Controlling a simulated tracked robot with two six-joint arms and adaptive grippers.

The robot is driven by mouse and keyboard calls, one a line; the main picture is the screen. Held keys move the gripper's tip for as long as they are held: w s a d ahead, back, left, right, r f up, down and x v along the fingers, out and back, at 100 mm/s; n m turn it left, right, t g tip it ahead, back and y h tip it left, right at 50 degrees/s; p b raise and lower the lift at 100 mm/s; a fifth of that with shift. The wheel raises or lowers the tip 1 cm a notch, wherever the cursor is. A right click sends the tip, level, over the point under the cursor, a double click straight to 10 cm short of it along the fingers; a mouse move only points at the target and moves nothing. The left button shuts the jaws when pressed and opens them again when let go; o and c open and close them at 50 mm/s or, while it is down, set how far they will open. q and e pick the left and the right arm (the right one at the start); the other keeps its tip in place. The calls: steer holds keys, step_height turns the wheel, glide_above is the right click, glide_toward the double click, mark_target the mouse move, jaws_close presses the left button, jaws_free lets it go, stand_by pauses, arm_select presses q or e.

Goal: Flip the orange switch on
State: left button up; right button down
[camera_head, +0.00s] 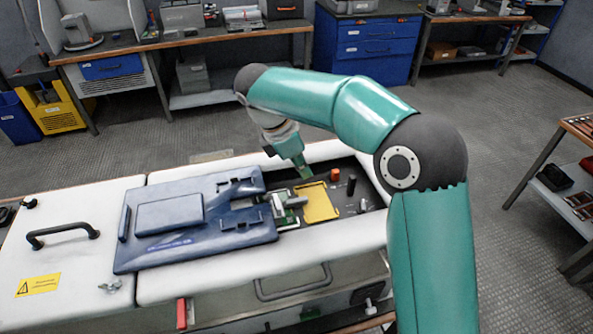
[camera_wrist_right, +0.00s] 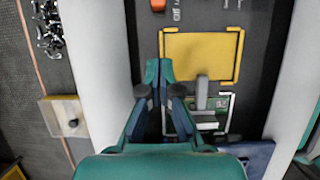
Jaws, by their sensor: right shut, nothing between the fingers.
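The orange switch (camera_head: 335,174) stands on the dark panel inside the open white cabinet in the head view, behind the yellow plate. An orange piece, likely the same switch (camera_wrist_right: 157,5), is cut off by the top edge of the right wrist view. My right gripper (camera_head: 305,175) reaches down over the panel, to the left of the switch and apart from it. In the right wrist view its fingers (camera_wrist_right: 159,68) are together and empty, beside the yellow plate's left edge. My left gripper is in neither view.
The yellow plate (camera_head: 319,203) and a black knob (camera_head: 351,185) are on the panel. A green board (camera_wrist_right: 212,113) with a grey lever lies below the plate. A blue cover (camera_head: 200,225) lies on the cabinet top (camera_head: 60,255). Workbenches stand behind.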

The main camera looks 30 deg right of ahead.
mark_target(338, 170)
steer(key=b+x, duration=0.2)
steer(key=shift+d+f, duration=0.2)
steer(key=shift+f, duration=0.1)
steer(key=shift+s+d+r+b, duration=0.1)
steer(key=shift+s+d+b, duration=0.15)
steer(key=shift+d, duration=0.35)
steer(key=shift+s+d+r+b, duration=0.1)
steer(key=shift+d+r+b, duration=0.1)
steer(key=shift+d, duration=0.45)
steer(key=shift+s+d+r, duration=0.1)
steer(key=shift+s+d, duration=0.05)
steer(key=shift+d, duration=0.35)
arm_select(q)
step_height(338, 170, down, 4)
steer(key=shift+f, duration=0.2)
arm_select(e)
steer(key=shift+s+d+r+p, duration=0.15)
steer(key=shift+d+p, duration=0.1)
steer(key=shift+d, duration=0.35)
steer(key=shift+s+d+p, duration=0.15)
steer(key=shift+d+p, duration=0.05)
steer(key=shift+d, duration=0.7)
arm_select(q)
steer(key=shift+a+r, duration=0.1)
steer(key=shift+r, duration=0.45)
